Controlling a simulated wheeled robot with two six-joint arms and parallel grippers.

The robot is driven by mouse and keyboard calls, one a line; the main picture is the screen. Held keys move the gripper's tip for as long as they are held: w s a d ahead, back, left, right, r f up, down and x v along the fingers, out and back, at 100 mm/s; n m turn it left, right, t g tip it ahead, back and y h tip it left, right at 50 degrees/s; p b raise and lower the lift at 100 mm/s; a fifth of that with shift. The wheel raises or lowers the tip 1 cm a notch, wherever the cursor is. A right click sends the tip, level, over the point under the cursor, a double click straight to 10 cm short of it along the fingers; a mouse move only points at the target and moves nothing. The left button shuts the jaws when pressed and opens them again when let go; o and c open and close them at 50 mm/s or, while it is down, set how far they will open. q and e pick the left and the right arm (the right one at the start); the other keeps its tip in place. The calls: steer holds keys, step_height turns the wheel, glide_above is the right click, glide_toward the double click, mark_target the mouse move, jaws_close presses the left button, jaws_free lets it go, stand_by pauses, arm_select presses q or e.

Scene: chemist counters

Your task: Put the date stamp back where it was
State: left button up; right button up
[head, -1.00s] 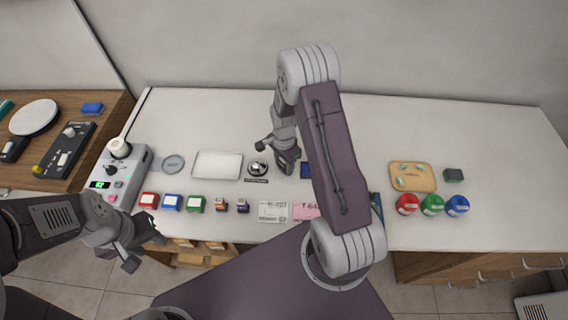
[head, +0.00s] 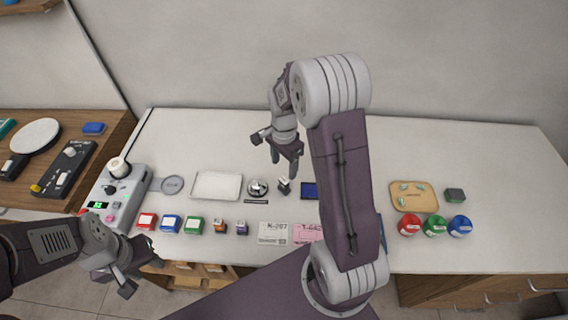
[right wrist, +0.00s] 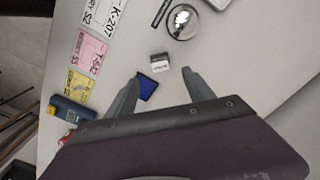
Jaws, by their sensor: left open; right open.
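The date stamp, as far as I can tell, is the small dark-and-white block (head: 284,185) standing on the white counter between the bell (head: 257,188) and the blue ink pad (head: 309,190). In the right wrist view the block (right wrist: 160,63) shows just beyond the fingertips, with the ink pad (right wrist: 147,87) beside it. My right gripper (head: 276,156) is open and empty, above and behind the block, apart from it. In the right wrist view its two fingers (right wrist: 161,76) are spread wide. My left gripper (head: 141,276) is open and empty off the counter's front left edge.
A white tray (head: 217,186) lies left of the bell. Several small coloured boxes (head: 171,223) line the front. White and pink cards (head: 275,233) lie near the front edge. A wooden tray (head: 414,197) and coloured-lid jars (head: 434,226) stand right. The counter's back is clear.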

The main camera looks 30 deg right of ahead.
steer(key=shift+r, duration=0.4)
steer(key=s+a+r+n+t, duration=0.1)
steer(key=s+a+n, duration=0.6)
steer(key=s+n, duration=0.5)
steer(key=n, duration=0.3)
steer(key=shift+s+a, duration=0.2)
steer(key=shift+s, duration=0.1)
